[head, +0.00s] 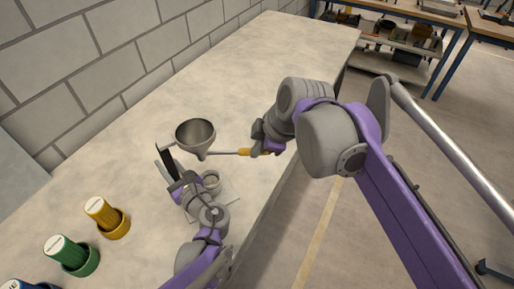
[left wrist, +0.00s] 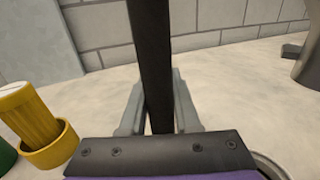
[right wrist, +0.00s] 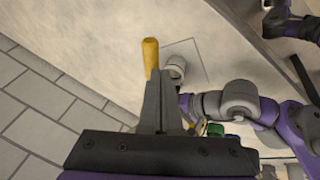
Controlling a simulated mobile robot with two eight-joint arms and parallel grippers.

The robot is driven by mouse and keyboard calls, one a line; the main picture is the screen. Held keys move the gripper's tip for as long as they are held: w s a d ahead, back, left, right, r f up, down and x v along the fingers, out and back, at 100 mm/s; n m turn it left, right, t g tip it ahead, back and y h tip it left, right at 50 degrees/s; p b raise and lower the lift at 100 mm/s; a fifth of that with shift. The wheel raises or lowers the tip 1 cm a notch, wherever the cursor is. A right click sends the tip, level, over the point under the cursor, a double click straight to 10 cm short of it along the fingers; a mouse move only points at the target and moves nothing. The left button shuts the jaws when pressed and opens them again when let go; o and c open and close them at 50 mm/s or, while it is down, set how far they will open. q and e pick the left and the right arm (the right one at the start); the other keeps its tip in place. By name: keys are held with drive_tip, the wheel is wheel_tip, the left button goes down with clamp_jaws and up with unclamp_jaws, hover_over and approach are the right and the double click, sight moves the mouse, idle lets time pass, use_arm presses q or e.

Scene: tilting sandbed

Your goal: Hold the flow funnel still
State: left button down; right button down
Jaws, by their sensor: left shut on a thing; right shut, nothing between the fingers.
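The flow funnel (head: 196,134) is a grey metal bowl. Its edge also shows at the right of the left wrist view (left wrist: 309,62). A black upright bar (head: 165,162) stands beside it at the left. My left gripper (left wrist: 160,82) is shut on this black bar (left wrist: 150,45), one finger on each side. A thin rod with a yellow handle (head: 245,152) runs right from below the funnel. My right gripper (head: 259,142) is shut and empty beside this handle. In the right wrist view the handle (right wrist: 150,55) lies just beyond the closed fingertips; contact cannot be told.
A small cup (head: 211,179) stands on a square plate (head: 230,192) below the funnel, partly behind my left arm. Yellow (head: 106,217), green (head: 70,255) and blue (head: 14,286) capped containers stand at the lower left. A block wall (head: 90,60) borders the table. The far tabletop (head: 270,50) is clear.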

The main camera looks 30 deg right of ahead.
drive_tip(key=shift+w, duration=0.1)
drive_tip(key=shift+w+d+n, duration=0.25)
drive_tip(key=shift+n, duration=0.45)
drive_tip(key=shift+w+d+n+y, duration=0.1)
drive_tip(key=shift+w+n+y, duration=0.1)
drive_tip(key=shift+n+y, duration=0.2)
drive_tip(key=shift+w+d+n+g, duration=0.1)
drive_tip(key=shift+w+n+g, duration=0.05)
drive_tip(key=shift+n+g, duration=0.15)
drive_tip(key=shift+w+d+n+y, duration=0.35)
drive_tip(key=shift+w+n+y, duration=0.05)
drive_tip(key=shift+w+n, duration=0.3)
drive_tip(key=w+n+g+y, duration=0.1)
drive_tip(key=w+n+g, duration=0.1)
drive_tip(key=w+n, duration=0.2)
drive_tip(key=w, duration=0.3)
drive_tip(key=shift+w+d+n, duration=0.15)
drive_tip(key=shift+d+n, duration=0.05)
drive_tip(key=shift+n, duration=0.2)
